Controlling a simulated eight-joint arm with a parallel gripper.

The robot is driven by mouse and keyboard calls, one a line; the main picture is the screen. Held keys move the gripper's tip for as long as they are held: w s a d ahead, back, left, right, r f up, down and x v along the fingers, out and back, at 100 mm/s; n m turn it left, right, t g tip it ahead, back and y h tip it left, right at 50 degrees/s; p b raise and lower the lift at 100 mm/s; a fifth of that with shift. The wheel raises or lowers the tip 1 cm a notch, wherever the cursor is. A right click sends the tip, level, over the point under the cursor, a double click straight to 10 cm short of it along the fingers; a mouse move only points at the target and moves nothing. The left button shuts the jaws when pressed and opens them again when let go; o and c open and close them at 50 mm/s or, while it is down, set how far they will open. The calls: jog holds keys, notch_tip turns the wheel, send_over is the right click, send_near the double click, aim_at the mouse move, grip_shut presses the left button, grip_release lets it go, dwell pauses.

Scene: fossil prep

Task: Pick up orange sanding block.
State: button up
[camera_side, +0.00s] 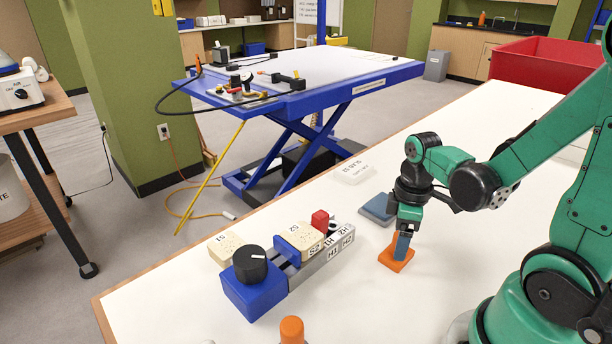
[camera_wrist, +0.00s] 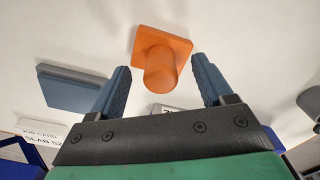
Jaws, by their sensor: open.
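The orange sanding block (camera_side: 397,262) lies on the white bench top under my gripper (camera_side: 403,246). In the wrist view the orange block (camera_wrist: 165,42) has a square base and a round upright handle. My gripper (camera_wrist: 160,66) is open, with one blue-grey finger on each side of the handle. The fingers show no clear contact with it. In the side view my fingers hide most of the handle, and the fingertips look close to the base.
A blue-grey flat block (camera_side: 378,209) lies just beyond, also in the wrist view (camera_wrist: 70,86). A blue vise (camera_side: 255,292) with a black knob and labelled slabs stands left. Another orange rounded top (camera_side: 291,330) shows at the front edge. A red bin (camera_side: 540,65) is at the back right.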

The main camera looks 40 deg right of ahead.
jog(key=shift+f, duration=0.65)
grip_shut()
jog(key=shift+r, duration=0.1)
notch_tip(320, 180, up, 20)
dwell(0.8)
